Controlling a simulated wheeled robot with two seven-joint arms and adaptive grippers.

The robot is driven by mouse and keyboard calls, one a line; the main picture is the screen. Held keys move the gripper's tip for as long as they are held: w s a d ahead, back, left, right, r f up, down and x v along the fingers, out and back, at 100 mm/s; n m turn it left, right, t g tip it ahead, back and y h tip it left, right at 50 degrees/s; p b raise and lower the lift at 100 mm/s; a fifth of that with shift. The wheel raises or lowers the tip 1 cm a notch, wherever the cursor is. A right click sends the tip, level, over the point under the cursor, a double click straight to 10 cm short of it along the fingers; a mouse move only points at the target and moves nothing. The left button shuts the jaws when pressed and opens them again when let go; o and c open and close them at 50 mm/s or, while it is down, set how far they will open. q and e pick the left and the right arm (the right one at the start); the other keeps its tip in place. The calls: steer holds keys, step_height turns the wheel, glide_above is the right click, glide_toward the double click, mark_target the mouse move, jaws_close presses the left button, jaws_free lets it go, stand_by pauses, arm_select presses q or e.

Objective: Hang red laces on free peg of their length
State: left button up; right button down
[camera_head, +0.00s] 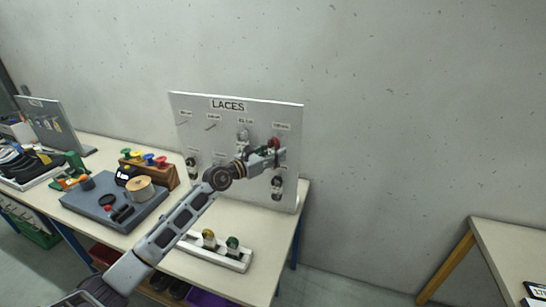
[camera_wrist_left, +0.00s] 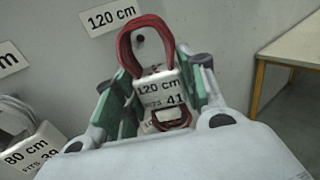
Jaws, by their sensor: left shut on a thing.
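My left gripper (camera_head: 268,156) is at the upper right of the white LACES board (camera_head: 228,105). It is shut on the red laces (camera_head: 274,143), a bundle with a white band. In the left wrist view, the red laces (camera_wrist_left: 146,28) form an upright loop above the green-padded fingers (camera_wrist_left: 152,100), and their band reads 120 cm, fits 41. A peg's dark end (camera_wrist_left: 139,39) shows inside the loop's opening, below the 120 cm label (camera_wrist_left: 112,16). I cannot tell whether the peg passes through the loop. My right gripper is not in view.
White laces (camera_head: 243,135) hang left of my gripper; their band reads 80 cm in the wrist view (camera_wrist_left: 35,150). Dark laces (camera_head: 276,187) hang below. A white tray (camera_head: 238,264) holds yellow and green laces.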

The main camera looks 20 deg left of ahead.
arm_select(q)
steer(key=w+b, duration=0.2)
steer(key=w, duration=0.1)
steer(key=shift+w+f, duration=0.3)
steer(key=shift+f, duration=0.1)
stand_by(0.4)
stand_by(0.7)
steer(key=o, duration=1)
steer(key=shift+s+a+f, duration=0.1)
